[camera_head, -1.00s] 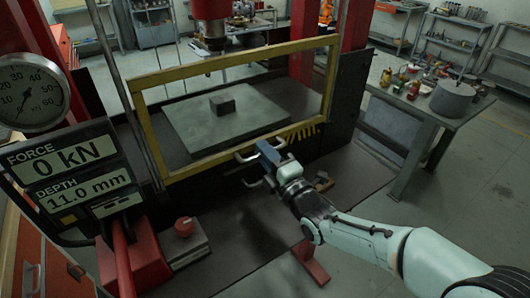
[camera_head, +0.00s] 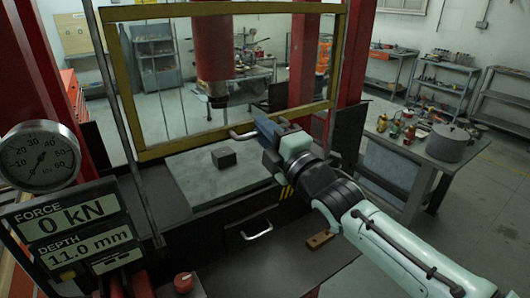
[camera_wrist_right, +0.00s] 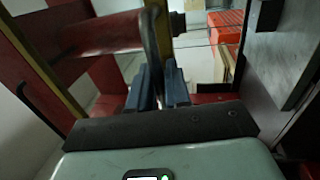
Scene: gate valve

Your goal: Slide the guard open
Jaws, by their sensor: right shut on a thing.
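The guard is a clear panel in a yellow frame (camera_head: 140,80) on the front of the press. It stands raised, with its lower edge above the grey plate (camera_head: 185,175), leaving a gap below. A dark block (camera_head: 224,157) sits on the plate. My right gripper (camera_head: 264,130) is at the guard's lower edge, shut on the guard handle (camera_head: 238,134). In the right wrist view the blue fingers (camera_wrist_right: 160,88) close on the grey bar of the handle (camera_wrist_right: 153,45). My left gripper is not in view.
A force gauge (camera_head: 40,157) and a display panel (camera_head: 75,228) stand at the left, near a red knob (camera_head: 183,282). A second handle (camera_head: 257,231) is on the press front below. A cluttered workbench (camera_head: 420,150) stands at the right.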

